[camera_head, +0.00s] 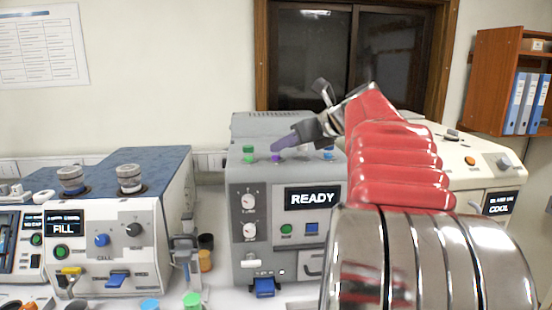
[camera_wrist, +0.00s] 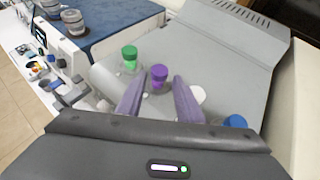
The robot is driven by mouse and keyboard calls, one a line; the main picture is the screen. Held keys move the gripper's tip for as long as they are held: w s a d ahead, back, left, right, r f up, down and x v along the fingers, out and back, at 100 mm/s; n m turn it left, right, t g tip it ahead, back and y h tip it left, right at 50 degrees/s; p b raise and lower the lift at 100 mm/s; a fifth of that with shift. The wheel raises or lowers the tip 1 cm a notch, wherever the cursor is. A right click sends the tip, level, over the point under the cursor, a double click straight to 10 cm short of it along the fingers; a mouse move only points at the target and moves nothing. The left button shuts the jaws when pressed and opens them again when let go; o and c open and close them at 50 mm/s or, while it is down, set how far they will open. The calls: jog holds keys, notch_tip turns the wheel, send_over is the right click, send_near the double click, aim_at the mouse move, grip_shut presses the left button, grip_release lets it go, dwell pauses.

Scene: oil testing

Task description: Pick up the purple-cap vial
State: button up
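The purple-cap vial (camera_wrist: 159,76) stands upright in the top of the grey machine, its cap showing between my fingertips in the wrist view. In the head view the purple cap (camera_head: 276,157) shows just below the fingertips. My gripper (camera_wrist: 158,84) is open, with one purple finger on each side of the vial and a gap to the cap. In the head view my gripper (camera_head: 275,147) reaches in from the right over the machine top. I cannot tell whether the fingers are level with the cap or above it.
A green-cap vial (camera_wrist: 129,56) stands close to the left on the grey machine (camera_head: 257,187), whose screen reads READY. A white cap (camera_wrist: 197,95) and a blue cap (camera_wrist: 235,122) are to the right. The FILL machine (camera_head: 103,246) stands at left, the COOL machine (camera_head: 470,172) at right.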

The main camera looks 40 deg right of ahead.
jog(key=shift+w+f, duration=0.1)
jog(key=shift+w, duration=0.15)
jog(key=shift+x, duration=2.45)
jog(key=shift+a, duration=0.1)
jog(key=shift+c, duration=0.6)
jog(key=c, duration=0.7)
notch_tip(320, 180, up, 10)
